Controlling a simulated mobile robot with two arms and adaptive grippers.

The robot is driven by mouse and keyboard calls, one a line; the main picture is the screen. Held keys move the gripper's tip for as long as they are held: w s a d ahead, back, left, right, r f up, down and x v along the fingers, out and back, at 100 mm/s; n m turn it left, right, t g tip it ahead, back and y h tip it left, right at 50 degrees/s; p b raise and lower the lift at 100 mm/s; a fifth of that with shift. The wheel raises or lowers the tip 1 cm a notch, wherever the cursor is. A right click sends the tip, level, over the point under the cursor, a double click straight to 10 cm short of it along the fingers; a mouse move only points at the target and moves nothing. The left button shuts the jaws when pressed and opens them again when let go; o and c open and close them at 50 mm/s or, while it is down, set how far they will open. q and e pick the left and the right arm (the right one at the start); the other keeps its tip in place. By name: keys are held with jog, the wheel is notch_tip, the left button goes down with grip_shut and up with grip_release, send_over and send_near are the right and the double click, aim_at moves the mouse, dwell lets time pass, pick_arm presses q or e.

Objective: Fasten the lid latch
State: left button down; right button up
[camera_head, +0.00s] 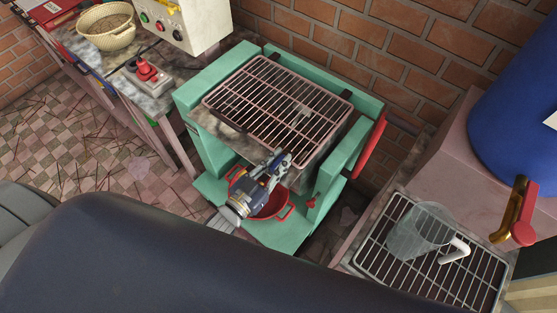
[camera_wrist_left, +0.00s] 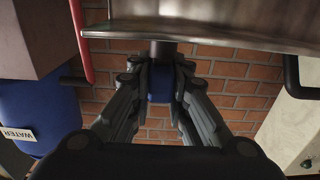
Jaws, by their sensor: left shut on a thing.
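A teal-framed machine (camera_head: 206,83) stands against the brick wall with a metal grate (camera_head: 240,100) on top. My left gripper (camera_head: 284,157) is at its front edge, over a red pot. In the left wrist view my left gripper (camera_wrist_left: 161,80) has its fingers closed around a dark stem (camera_wrist_left: 163,50) with a blue part between the fingers. The stem meets the underside of a metal plate (camera_wrist_left: 200,30). The fingers hide most of the held thing, and I cannot tell for certain that it is the lid latch. My right gripper is not in view.
A red pot (camera_head: 270,206) sits low in the frame. A red handle (camera_head: 371,146) is on the machine's right side. At right are a rack (camera_head: 455,285) with a clear pitcher (camera_head: 418,232) and a blue barrel (camera_head: 520,110). A bench with a basket (camera_head: 105,28) is at left.

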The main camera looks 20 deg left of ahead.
pick_arm(q)
jog(key=shift+w+r, duration=0.1)
jog(key=shift+r, duration=0.05)
jog(key=c, duration=1.5)
grip_release()
jog(key=v, duration=1.2)
jog(key=shift+d, duration=0.1)
